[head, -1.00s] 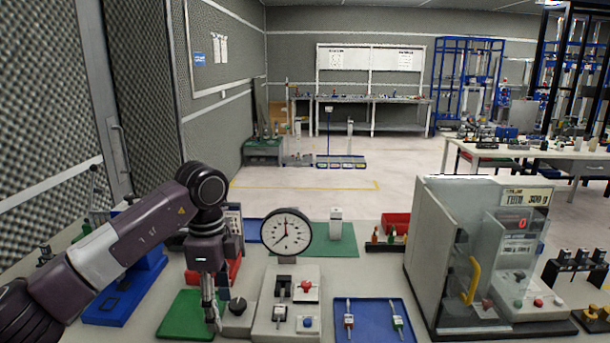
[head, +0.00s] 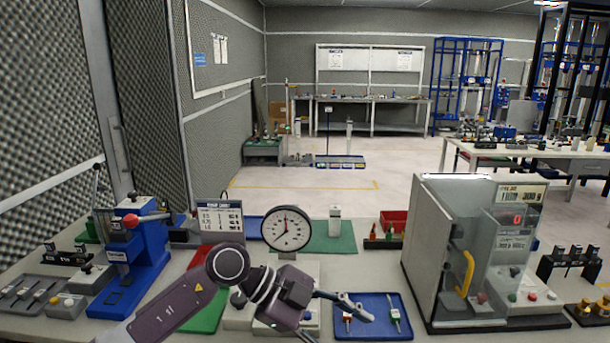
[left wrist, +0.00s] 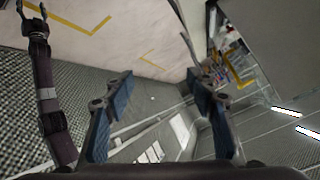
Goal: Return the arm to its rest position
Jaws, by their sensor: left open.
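My left arm comes in low from the left in the head view, its joints folded over the front of the bench. My left gripper (head: 345,306) points to the right, just above the blue tray, and looks empty. In the left wrist view its two blue-padded fingers (left wrist: 160,105) stand wide apart with nothing between them. A dark arm with a small forked end (left wrist: 32,18) shows at the left of that view; it looks like my right arm, but its jaw state is unclear. The right arm does not show in the head view.
A dial gauge (head: 287,229) stands behind my arm. The blue tray (head: 376,328) holds small parts. A glass-sided balance (head: 430,250) stands to the right, a blue press (head: 145,255) to the left. The green mat (head: 205,318) is partly hidden by my arm.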

